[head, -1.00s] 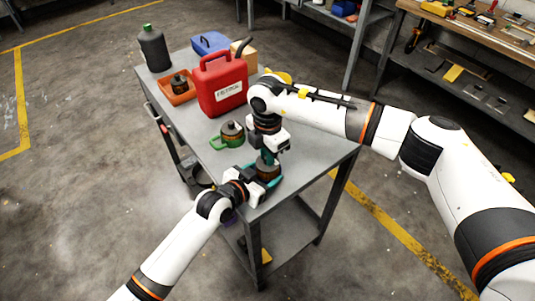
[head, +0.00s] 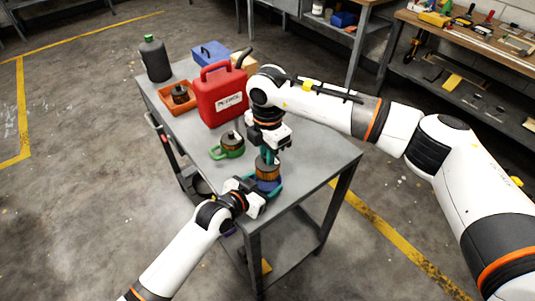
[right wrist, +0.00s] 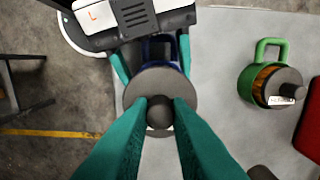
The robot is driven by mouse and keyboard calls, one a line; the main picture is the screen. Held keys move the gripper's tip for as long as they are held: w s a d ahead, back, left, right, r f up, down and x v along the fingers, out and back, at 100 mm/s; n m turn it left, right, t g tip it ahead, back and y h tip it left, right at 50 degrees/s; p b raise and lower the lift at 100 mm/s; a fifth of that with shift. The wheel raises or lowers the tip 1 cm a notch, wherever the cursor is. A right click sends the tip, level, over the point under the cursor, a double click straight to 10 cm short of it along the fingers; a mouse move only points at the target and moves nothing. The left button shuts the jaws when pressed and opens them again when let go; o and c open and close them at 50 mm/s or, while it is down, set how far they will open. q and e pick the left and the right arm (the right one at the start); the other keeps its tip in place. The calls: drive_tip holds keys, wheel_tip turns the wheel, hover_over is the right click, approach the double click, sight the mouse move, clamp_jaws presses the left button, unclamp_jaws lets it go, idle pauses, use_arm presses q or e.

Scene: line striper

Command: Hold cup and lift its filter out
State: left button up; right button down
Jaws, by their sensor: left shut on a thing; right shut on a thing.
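A blue cup (head: 266,185) stands near the front corner of the grey cart; its blue handle (right wrist: 158,48) shows in the right wrist view. My left gripper (head: 272,191) is shut on the cup from the front, its teal fingers at the cup's sides. My right gripper (head: 267,157) is above, shut on the knob (right wrist: 160,112) of the filter. The filter (head: 268,173) has a round grey cap and an orange-brown body, which shows above the cup. Whether its lower end is clear of the cup's rim is hidden.
A green cup (head: 231,146) with its own filter stands behind on the cart top (head: 310,165). A red canister (head: 221,95), an orange tray (head: 168,101) holding a filter, a dark bottle (head: 155,59) and a blue box (head: 211,54) stand farther back. The cart's right side is clear.

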use_arm(q)
drive_tip(key=o, duration=1)
drive_tip(key=shift+o, duration=0.2)
drive_tip(key=v, duration=1.2)
